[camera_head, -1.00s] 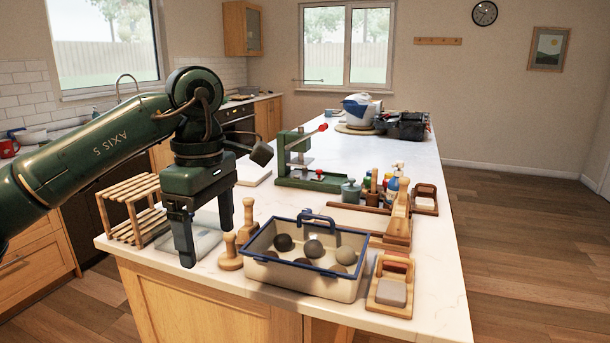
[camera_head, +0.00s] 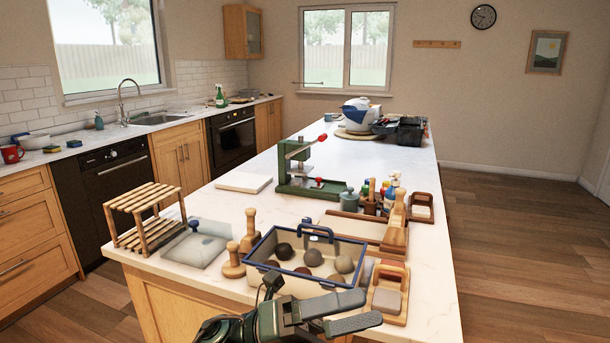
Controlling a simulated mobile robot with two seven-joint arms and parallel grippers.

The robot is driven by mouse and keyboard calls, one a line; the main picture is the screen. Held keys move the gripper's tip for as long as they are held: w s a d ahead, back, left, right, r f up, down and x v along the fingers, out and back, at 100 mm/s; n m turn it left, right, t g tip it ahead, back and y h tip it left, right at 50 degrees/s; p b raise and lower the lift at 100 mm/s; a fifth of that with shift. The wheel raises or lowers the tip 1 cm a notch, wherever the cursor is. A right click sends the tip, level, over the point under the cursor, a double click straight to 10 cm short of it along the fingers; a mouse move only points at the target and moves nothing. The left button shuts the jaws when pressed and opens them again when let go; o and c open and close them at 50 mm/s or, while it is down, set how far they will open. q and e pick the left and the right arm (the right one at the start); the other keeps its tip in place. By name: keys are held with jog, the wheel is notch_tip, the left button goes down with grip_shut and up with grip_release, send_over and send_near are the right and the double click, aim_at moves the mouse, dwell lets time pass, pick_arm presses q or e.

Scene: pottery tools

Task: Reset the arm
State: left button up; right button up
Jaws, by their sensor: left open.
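My left gripper (camera_head: 366,308) is low in the head view, at the bottom edge just in front of the counter's near end. It is dark green and grey, and its two fingers point right with a gap between them. It is open, with nothing seen between the fingers. It overlaps the front of the cream basket (camera_head: 262,250) in the picture; whether they touch I cannot tell. Most of the left arm is below the frame. My right gripper is not in view.
The basket with blue rim holds several round stones. Beside it stand wooden stamps (camera_head: 233,262), a slatted wooden rack (camera_head: 150,215), and a wooden block tool (camera_head: 388,295). A green press (camera_head: 300,175) stands farther back. The counter's middle (camera_head: 370,160) is clear.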

pick_arm(q)
jog(key=w+a+f+n+t+y+p, duration=0.1)
jog(key=w+a+f+n+t+y, duration=0.1)
jog(key=a+f+n+t+y, duration=1.05)
jog(key=w+f+n+t+y+p, duration=0.1)
jog(key=f+n+t, duration=0.4)
jog(key=n, duration=1.4)
jog(key=s+a+f+n+g+y, duration=0.2)
jog(key=s+a+f+n, duration=0.2)
jog(key=s+f, duration=0.2)
jog(key=s+a+f+n+g+y+p, duration=0.1)
jog(key=s+a+f+n+g+y, duration=0.2)
jog(key=s+f, duration=0.4)
jog(key=shift+a+f+n+y, duration=0.15)
jog(key=shift+a+n+y, duration=0.2)
jog(key=shift+n, duration=0.3)
